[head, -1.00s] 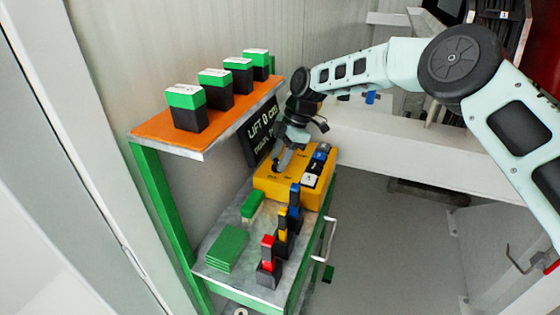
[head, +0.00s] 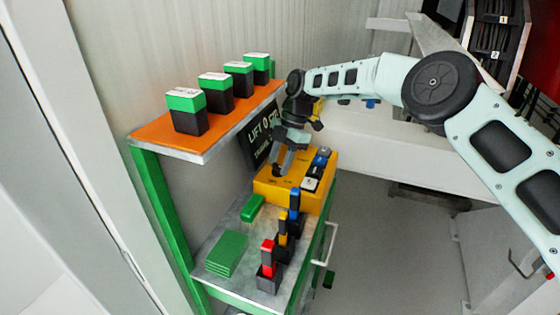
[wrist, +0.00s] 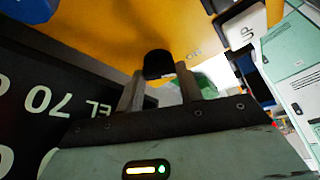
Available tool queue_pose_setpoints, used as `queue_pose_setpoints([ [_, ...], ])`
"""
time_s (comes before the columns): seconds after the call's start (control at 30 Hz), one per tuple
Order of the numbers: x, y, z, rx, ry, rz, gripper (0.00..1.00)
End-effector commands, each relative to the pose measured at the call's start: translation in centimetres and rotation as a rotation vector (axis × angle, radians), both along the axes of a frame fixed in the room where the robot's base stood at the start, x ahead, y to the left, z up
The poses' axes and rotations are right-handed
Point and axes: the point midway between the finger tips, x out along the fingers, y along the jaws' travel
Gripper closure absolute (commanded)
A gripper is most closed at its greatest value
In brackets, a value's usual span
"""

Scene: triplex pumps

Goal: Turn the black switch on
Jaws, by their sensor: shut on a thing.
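The yellow control box (head: 267,186) stands on the lower shelf of the green-framed rack, below the dark sign. The black switch (wrist: 158,64) is a dark rounded knob on the box's yellow face, seen in the wrist view. My gripper (wrist: 160,72) has one finger on each side of this knob and is closed on it. In the head view, my gripper (head: 281,168) reaches down to the box's left part, and its fingers largely hide the switch. I cannot tell the switch's exact angle.
White and blue buttons (head: 311,182) line the box's right side. Red, yellow and blue-topped blocks (head: 268,262) stand in front. Green plates (head: 227,253) lie at front left. An orange shelf (head: 190,143) with several green-topped blocks overhangs at left. A dark sign (head: 258,140) is close behind my gripper.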

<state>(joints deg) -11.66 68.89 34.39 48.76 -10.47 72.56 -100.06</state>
Motion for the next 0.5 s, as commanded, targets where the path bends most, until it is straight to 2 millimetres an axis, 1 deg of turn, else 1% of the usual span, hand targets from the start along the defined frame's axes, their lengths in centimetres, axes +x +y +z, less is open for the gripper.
queue_pose_setpoints([
  [0.03, 0.07, -0.02, 0.1, 0.0, -0.003, 0.001, 0.86],
  [0.07, 0.07, -0.03, 0.11, 0.0, -0.003, 0.001, 0.61],
  [0.1, 0.07, -0.02, 0.1, 0.0, -0.003, 0.001, 0.5],
  [0.13, 0.07, -0.02, 0.09, 0.001, -0.002, 0.0, 0.42],
  [0.4, 0.03, -0.01, 0.06, 0.0, -0.001, 0.0, 0.42],
  [0.5, 0.17, -0.12, 0.39, 0.0, -0.002, -0.001, 0.42],
])
